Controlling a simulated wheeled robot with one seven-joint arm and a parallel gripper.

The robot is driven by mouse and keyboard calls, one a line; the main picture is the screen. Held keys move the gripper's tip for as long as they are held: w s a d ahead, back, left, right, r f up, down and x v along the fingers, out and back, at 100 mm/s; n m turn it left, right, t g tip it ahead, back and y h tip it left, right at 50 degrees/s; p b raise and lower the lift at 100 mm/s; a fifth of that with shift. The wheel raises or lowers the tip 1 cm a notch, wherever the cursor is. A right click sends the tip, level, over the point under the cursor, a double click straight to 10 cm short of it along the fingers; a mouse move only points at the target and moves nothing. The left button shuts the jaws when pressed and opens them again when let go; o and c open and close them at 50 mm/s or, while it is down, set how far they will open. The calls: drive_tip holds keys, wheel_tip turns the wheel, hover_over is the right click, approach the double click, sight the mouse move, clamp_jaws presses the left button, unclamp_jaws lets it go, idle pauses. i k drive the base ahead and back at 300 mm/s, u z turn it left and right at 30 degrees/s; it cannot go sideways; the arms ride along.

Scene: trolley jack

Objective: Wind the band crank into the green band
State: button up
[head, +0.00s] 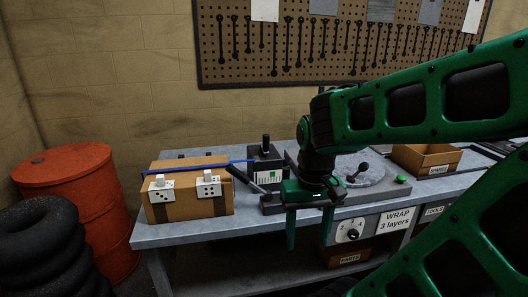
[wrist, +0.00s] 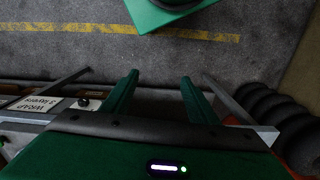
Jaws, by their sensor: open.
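A blue band (head: 205,164) runs from the device across the box (head: 188,204). My green gripper (head: 309,230) is open and empty, fingers pointing down, to the right of the gauge and in front of the bench edge. In the wrist view my gripper (wrist: 158,85) has only floor between its fingers.
A dial (head: 350,231) and a "WRAP 3 layers" sign (head: 395,219) are on the bench front. An orange drum (head: 75,190) and tyres (head: 45,245) stand left.

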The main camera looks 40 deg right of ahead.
sight(264, 147)
drive_tip(key=u, duration=1.55)
drive_tip(key=k, duration=1.3)
drive_tip(key=z, duration=1.35)
drive_tip(key=i, duration=1)
drive_tip(key=u, duration=0.05)
